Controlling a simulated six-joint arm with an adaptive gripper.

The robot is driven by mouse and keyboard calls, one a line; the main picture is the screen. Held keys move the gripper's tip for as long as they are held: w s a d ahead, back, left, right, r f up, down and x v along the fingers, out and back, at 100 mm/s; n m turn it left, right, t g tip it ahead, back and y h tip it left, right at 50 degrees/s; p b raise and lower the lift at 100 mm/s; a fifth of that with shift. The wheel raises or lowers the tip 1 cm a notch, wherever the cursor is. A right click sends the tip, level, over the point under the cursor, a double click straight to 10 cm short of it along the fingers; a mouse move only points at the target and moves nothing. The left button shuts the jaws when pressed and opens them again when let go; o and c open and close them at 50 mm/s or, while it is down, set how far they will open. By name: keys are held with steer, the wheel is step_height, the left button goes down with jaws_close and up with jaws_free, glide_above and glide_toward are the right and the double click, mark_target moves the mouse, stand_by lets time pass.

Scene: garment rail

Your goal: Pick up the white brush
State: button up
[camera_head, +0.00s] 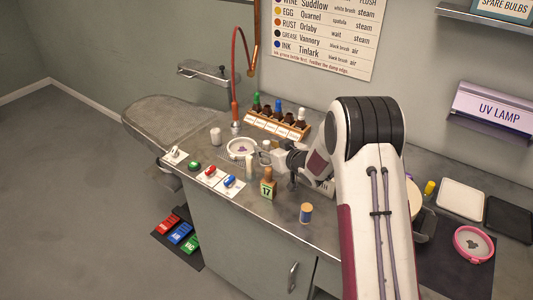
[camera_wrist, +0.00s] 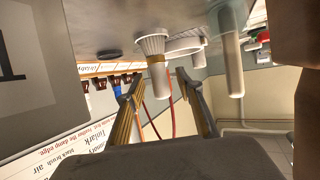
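The white brush (camera_wrist: 151,45) shows in the wrist view with pale flared bristles, a tan band and a white handle. That view is upside down, so the brush stands bristles down on the counter. My gripper (camera_wrist: 154,84) is open, with one finger on each side of the brush and visible gaps to both. In the head view my gripper (camera_head: 274,157) reaches left, low over the counter. What seems to be the brush (camera_head: 265,146) is a small pale shape at its tips, partly hidden.
A white cylinder (camera_wrist: 230,60) stands close by, also seen in the head view (camera_head: 250,166).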

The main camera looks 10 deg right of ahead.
steer(key=shift+w+a+f, duration=0.15)
steer(key=shift+w+f, duration=0.05)
steer(key=shift+w, duration=0.2)
jaws_close()
